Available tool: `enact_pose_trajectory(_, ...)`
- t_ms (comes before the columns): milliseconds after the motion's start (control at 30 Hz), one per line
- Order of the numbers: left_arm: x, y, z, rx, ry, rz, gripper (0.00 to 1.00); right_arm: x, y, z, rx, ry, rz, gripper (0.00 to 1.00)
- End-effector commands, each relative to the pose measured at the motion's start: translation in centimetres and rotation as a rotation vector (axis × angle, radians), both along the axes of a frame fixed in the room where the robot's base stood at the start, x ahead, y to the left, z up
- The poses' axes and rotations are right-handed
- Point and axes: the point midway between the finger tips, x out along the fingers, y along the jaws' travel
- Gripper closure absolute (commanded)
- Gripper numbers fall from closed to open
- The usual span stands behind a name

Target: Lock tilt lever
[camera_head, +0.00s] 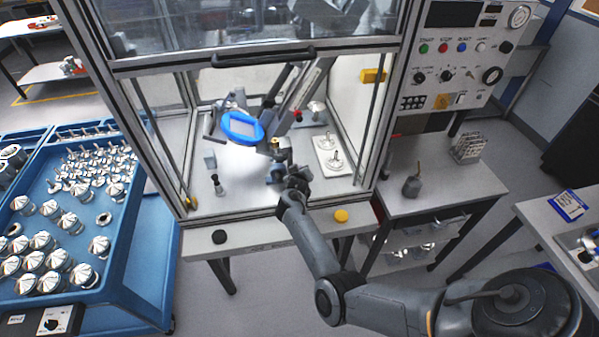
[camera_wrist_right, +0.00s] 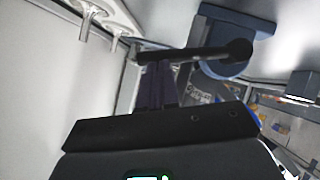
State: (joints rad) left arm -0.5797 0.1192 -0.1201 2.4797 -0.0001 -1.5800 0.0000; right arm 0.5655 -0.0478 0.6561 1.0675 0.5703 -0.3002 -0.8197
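The tilt lever (camera_wrist_right: 195,54) is a black bar with a round knob at its right end in the right wrist view. It lies across the tips of my right gripper (camera_wrist_right: 165,72). The dark fingers look close together, but whether they grip the bar is unclear. In the head view my right arm reaches into the open cabinet, with the right gripper (camera_head: 278,160) low in front of the tilting fixture (camera_head: 300,88). The lever cannot be made out there. A bright blue ring (camera_head: 242,128) sits on the fixture's left side. My left gripper is not in view.
The cabinet's door (camera_head: 262,58) is raised. Small parts stand on the cabinet floor, including a black-based piece (camera_head: 217,184) and white plates (camera_head: 332,156) at the right. A blue cart (camera_head: 150,240) with several metal parts stands left. A control panel (camera_head: 455,60) is at right.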

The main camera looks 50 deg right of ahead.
Motion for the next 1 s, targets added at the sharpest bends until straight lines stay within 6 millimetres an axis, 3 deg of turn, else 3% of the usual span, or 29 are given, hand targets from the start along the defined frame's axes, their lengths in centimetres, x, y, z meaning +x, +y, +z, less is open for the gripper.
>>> enact_pose_trajectory(267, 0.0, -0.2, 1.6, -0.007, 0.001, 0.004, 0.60, 0.0, 0.3, 1.5, -0.001, 0.000, -0.001, 1.00)
enact_pose_trajectory(500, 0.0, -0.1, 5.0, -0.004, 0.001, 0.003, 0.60, 0.3, 1.2, 4.6, 0.000, 0.001, 0.003, 1.00)
enact_pose_trajectory(567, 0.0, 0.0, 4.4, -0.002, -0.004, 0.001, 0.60, -0.3, 2.0, 4.2, -0.001, 0.001, 0.002, 1.00)
enact_pose_trajectory(1000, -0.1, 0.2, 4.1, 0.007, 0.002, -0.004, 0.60, -3.7, 6.7, 7.8, 0.001, -0.002, 0.001, 1.00)
